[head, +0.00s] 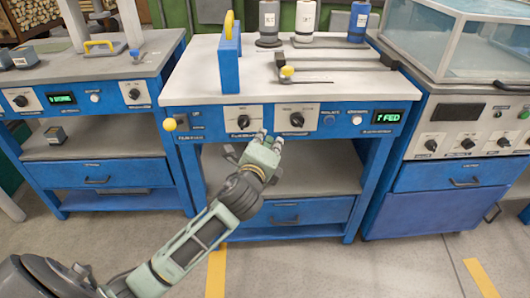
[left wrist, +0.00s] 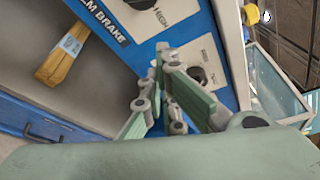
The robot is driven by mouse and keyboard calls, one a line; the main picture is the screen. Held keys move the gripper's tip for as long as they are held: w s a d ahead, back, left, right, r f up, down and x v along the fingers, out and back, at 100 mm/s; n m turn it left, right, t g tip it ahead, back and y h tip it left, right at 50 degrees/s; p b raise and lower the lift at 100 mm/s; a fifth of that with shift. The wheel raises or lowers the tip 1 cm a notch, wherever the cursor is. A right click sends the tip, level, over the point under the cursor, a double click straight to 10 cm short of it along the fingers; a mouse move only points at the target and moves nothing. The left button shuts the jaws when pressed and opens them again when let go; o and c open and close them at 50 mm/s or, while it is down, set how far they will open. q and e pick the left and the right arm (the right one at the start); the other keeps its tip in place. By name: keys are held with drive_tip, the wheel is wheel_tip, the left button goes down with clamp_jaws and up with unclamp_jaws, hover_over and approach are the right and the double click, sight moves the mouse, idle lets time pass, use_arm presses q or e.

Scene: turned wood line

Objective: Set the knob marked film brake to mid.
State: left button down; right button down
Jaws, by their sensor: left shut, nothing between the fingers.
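The film brake knob (head: 243,121) is a black dial on a pale plate, the left of two on the blue front panel of the middle bench. In the left wrist view the knob (left wrist: 140,3) is cut by the top edge, beside lettering reading "LM BRAKE" and "HIGH". Its pointer setting is too small to tell. My left gripper (head: 268,137) is shut and empty, just below and right of that knob. In the left wrist view its fingertips (left wrist: 162,50) lie over the panel between the two knobs; contact cannot be told. My right gripper is not in view.
A second black knob (head: 296,119) sits to the right, partly behind my fingers in the left wrist view. A green display (head: 388,116) reads "1 FED". A brown labelled bundle (left wrist: 62,55) lies below the panel.

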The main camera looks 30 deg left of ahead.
sight(244, 123)
use_arm(q)
drive_tip(key=shift+a+r, duration=0.35)
drive_tip(key=shift+a, duration=0.55)
drive_tip(key=shift+a+r, duration=0.3)
drive_tip(key=shift+a, duration=0.6)
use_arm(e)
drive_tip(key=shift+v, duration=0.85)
use_arm(q)
drive_tip(key=shift+s, duration=0.1)
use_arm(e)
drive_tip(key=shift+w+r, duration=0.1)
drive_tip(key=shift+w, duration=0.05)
